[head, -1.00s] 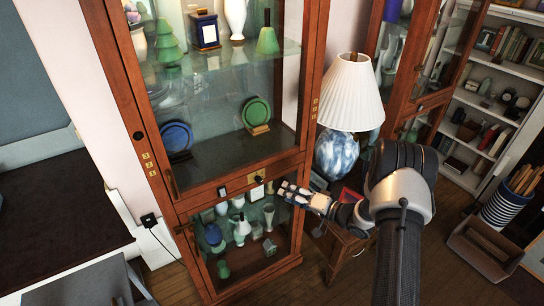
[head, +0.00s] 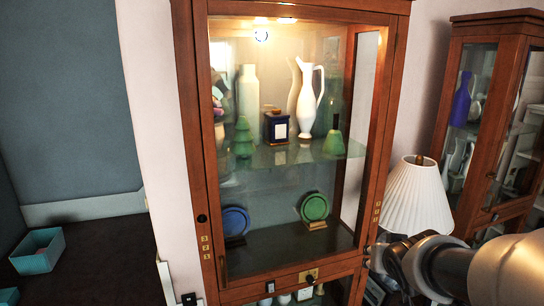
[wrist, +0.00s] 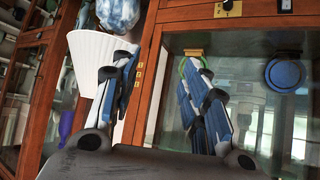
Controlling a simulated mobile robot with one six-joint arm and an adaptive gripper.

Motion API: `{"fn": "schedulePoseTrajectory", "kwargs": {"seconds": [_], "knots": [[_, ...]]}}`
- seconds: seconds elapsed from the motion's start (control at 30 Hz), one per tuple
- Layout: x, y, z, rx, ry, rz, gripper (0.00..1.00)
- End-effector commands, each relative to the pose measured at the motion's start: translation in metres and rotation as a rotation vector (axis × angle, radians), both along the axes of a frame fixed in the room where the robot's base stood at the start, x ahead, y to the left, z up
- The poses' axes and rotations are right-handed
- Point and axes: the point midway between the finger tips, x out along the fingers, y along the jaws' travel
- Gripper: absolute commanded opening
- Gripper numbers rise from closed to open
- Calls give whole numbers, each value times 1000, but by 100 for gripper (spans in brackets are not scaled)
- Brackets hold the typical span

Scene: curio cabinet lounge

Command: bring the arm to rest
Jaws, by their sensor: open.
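My gripper (wrist: 157,62) is open and empty in the wrist view, its two fingers spread wide before the cabinet front. In the head view, my gripper (head: 374,258) is at the lower right, in front of the cabinet's right edge and left of the lamp. Its fingertips are small there and partly hidden by my arm. The tall wooden curio cabinet (head: 190,130) stands in the middle with its upper glass door looking shut. I cannot tell whether the gripper touches the cabinet frame.
A lamp with a pleated white shade (head: 416,195) stands close beside my arm. A second glass cabinet (head: 453,105) is at the right. Behind the glass are a white pitcher (head: 305,100), a green plate (head: 315,207) and a blue plate (head: 235,221). A teal box (head: 38,251) sits far left.

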Motion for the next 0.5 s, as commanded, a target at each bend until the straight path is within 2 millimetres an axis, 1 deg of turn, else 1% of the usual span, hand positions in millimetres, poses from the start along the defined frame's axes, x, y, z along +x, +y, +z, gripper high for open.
{"fn": "schedulePoseTrajectory", "kwargs": {"seconds": [0.03,0.07,0.1,0.17,0.2,0.27,0.3,0.4,0.5], "knots": [[-26,9,12,-14,30,-2,42],[-42,14,14,-20,57,-2,42],[-64,21,17,-24,93,2,42],[-98,32,18,-25,149,15,42],[-120,41,18,-22,186,30,42],[-154,54,16,-13,243,59,42],[-175,63,13,-4,278,82,42],[-220,84,6,19,353,146,42],[-253,99,-1,38,406,202,42]]}}
